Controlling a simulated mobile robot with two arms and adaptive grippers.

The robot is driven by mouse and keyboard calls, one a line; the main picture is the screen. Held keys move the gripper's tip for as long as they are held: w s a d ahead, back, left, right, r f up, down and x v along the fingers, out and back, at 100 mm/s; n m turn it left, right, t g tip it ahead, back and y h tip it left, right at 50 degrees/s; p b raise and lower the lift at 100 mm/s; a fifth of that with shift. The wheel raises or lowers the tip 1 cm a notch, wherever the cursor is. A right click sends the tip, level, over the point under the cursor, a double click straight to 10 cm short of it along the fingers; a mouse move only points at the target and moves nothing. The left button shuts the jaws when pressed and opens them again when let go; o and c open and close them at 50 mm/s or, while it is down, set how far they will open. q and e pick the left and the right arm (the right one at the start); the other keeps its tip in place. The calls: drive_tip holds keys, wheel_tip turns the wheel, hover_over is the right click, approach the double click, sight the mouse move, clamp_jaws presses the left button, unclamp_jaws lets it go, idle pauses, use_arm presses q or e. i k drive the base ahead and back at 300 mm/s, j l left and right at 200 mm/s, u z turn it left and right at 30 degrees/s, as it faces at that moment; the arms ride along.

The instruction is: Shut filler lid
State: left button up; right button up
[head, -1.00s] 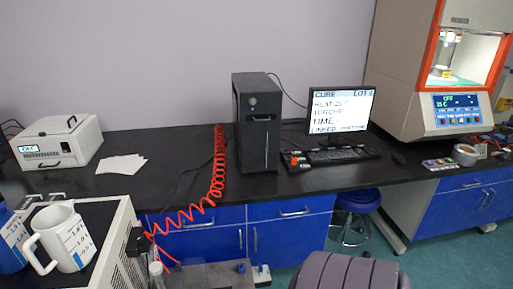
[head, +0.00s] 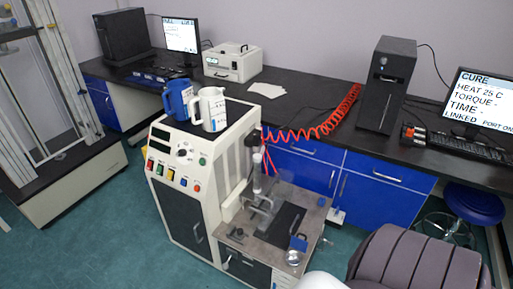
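I cannot make out a filler or its lid for certain in the head view. A cream floor-standing machine (head: 178,172) with a control panel stands in the middle. A blue jug (head: 178,99) and a white jug (head: 209,109) with markings stand on its dark top. Its lower metal work plate (head: 240,238) carries an upright clear-and-white cylinder and metal fittings, with a small blue block (head: 298,243) and a small round metal piece (head: 293,258) near its right side. Neither of my grippers is in view.
A dark bench behind holds a white box instrument (head: 232,62), white sheets (head: 266,90), a black computer tower (head: 387,85) and a monitor (head: 475,100). A red coiled hose (head: 325,128) runs to the machine. Green floor is open at left.

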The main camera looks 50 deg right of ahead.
sight(301, 245)
drive_tip(key=l+u, duration=0.25)
drive_tip(key=l, duration=0.15)
drive_tip(key=k+l+u, duration=0.25)
drive_tip(key=l, duration=0.15)
drive_tip(key=l+u, duration=0.25)
drive_tip(key=l, duration=0.2)
drive_tip(key=k+l+u, duration=0.25)
drive_tip(key=i+l, duration=0.05)
drive_tip(key=l, duration=0.05)
